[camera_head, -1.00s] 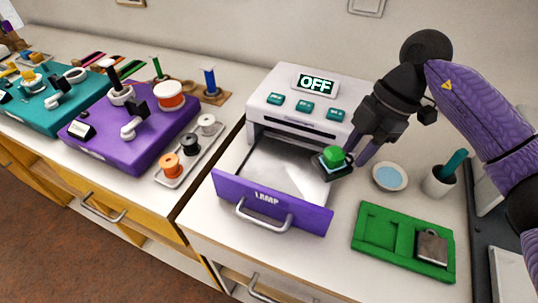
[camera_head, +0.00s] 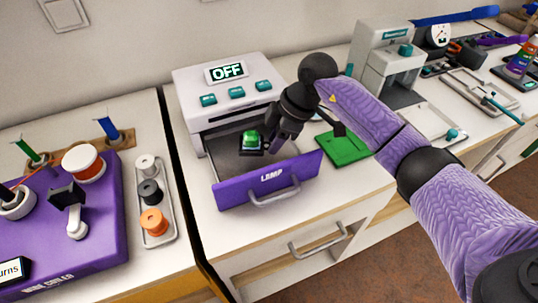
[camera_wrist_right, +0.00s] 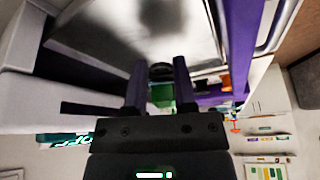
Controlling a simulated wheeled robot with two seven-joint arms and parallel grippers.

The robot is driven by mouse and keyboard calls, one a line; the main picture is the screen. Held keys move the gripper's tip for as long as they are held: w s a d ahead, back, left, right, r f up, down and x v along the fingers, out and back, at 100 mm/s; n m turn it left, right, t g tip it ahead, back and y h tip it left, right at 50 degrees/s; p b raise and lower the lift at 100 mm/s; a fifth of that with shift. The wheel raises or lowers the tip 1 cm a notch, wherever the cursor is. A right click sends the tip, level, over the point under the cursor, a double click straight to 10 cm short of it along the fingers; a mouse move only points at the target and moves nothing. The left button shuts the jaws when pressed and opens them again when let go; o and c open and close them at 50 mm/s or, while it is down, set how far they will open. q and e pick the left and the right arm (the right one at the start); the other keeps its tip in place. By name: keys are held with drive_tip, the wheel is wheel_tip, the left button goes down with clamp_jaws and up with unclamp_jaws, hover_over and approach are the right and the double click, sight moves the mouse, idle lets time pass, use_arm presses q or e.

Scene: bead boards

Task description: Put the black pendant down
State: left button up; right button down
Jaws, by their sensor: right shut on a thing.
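The black pendant (camera_head: 251,151) is a small dark piece with a green domed top, held at the opening of the pulled-out purple-fronted drawer (camera_head: 268,181) of the white lamp box (camera_head: 220,83). My right gripper (camera_head: 267,146) is shut on it, reaching down from the right. I cannot tell whether the pendant touches the drawer floor. In the right wrist view, a dark piece (camera_wrist_right: 160,71) and green show between the two purple fingers, with the bright metal drawer floor beyond. The box display reads OFF. My left gripper is not in view.
A green tray (camera_head: 343,147) lies right of the drawer, partly behind my right arm. A purple board (camera_head: 100,210) and a spool tray (camera_head: 154,237) stand left of a gap between tables. A grey press (camera_head: 385,60) stands at the back right. The counter before the drawer is clear.

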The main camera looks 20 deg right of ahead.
sight(270, 159)
wheel_tip(270, 159, down, 4)
drive_tip(key=shift+b, duration=0.7)
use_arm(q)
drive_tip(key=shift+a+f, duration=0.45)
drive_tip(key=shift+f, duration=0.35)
use_arm(e)
drive_tip(key=shift+r, duration=0.15)
drive_tip(key=shift+c, duration=2.1)
unclamp_jaws()
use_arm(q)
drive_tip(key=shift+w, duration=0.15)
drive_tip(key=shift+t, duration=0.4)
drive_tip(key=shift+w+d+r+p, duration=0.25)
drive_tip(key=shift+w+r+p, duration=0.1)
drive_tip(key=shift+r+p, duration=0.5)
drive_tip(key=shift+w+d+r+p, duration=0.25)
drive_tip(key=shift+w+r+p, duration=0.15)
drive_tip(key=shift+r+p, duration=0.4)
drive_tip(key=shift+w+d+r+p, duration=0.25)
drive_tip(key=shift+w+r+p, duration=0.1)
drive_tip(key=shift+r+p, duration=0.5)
use_arm(e)
drive_tip(key=v, duration=1.2)
